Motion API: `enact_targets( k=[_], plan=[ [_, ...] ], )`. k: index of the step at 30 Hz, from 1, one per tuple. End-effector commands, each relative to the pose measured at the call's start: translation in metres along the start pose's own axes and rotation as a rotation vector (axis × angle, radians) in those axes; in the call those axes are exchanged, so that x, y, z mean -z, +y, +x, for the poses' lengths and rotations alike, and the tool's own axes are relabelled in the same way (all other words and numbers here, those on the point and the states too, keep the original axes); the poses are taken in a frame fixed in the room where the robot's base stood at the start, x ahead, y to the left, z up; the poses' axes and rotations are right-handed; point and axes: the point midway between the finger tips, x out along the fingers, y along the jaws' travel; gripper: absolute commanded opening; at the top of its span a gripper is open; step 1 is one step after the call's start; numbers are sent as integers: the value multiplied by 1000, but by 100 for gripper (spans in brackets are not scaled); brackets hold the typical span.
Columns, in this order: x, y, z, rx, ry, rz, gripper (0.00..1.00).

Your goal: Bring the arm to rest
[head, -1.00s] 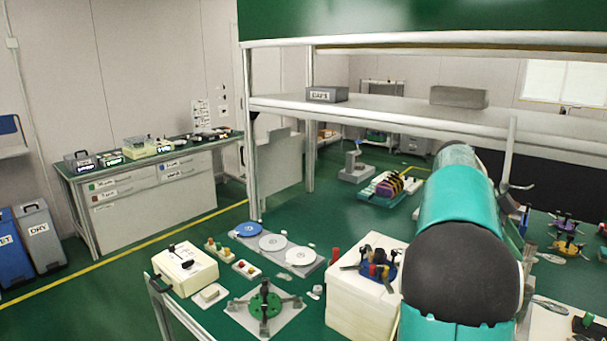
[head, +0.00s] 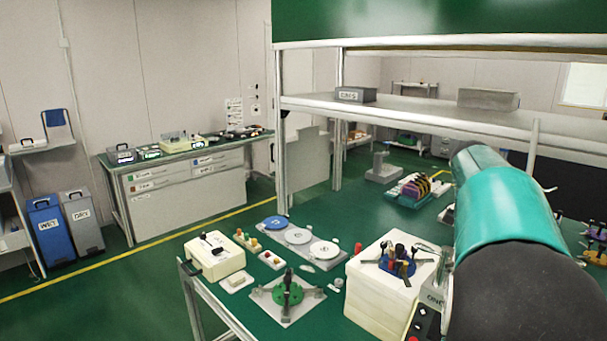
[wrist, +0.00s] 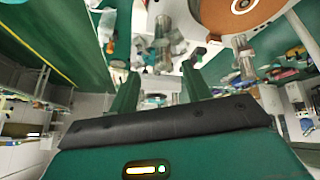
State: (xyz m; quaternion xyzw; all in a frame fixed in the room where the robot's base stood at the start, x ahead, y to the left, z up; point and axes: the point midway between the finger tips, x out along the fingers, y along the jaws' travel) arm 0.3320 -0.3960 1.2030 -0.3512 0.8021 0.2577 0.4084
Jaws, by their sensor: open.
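My gripper (wrist: 162,84) shows in the wrist view as two dark green fingers set apart, with nothing visible held between them. In the head view my teal and black arm fills the right side, and my gripper is hidden there. In the wrist view a grey metal cylinder (wrist: 163,28) and an orange-brown disc (wrist: 238,12) appear beyond the fingertips. I cannot tell how far they are from the fingers.
The green bench carries a cream box (head: 214,257), a green-hubbed fixture (head: 288,292), a plate of discs (head: 298,236) and a white block (head: 384,295) close to my arm. A shelf (head: 420,108) spans above. Open floor lies left, with bins (head: 80,220).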

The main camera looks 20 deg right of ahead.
Motion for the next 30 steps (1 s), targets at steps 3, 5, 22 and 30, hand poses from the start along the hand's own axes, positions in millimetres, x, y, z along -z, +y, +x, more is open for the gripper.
enact_targets(
  k=[3, 5, 22, 30],
  plan=[
    [-30, 15, -14, 89, -58, -179, 48],
    [-49, 25, -21, 147, -88, -294, 48],
    [-256, 205, -61, 928, -69, -1556, 48],
    [-303, 266, -44, 1176, 85, -1874, 48]
  ],
)
